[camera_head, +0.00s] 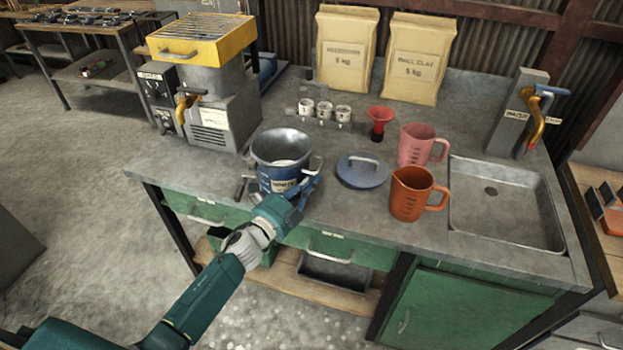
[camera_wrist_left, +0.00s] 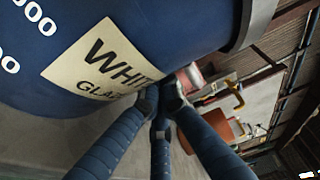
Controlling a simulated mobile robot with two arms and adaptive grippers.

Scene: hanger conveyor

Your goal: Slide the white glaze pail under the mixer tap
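The white glaze pail (camera_head: 280,152) is a dark blue open pail with pale contents, standing upright near the bench's front edge. Its label, partly hidden by my fingers, reads "WHIT… GLAZ…" in the left wrist view, where the pail (camera_wrist_left: 150,30) fills the upper left. My left gripper (camera_head: 291,193) is at the pail's front side. Its fingertips (camera_wrist_left: 163,97) are drawn together at the label, seemingly touching the wall, with nothing visible between them. The mixer (camera_head: 222,118), with a yellow hopper, stands left of the pail; its yellow tap (camera_head: 189,98) faces left-front. My right gripper is out of view.
A blue lid (camera_head: 362,171), orange jug (camera_head: 408,196) and pink jug (camera_head: 414,146) stand right of the pail. A red funnel (camera_head: 380,122) and small white cups (camera_head: 325,111) are behind. A sink (camera_head: 500,215) is at right. Bare bench lies left of the pail, before the mixer.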

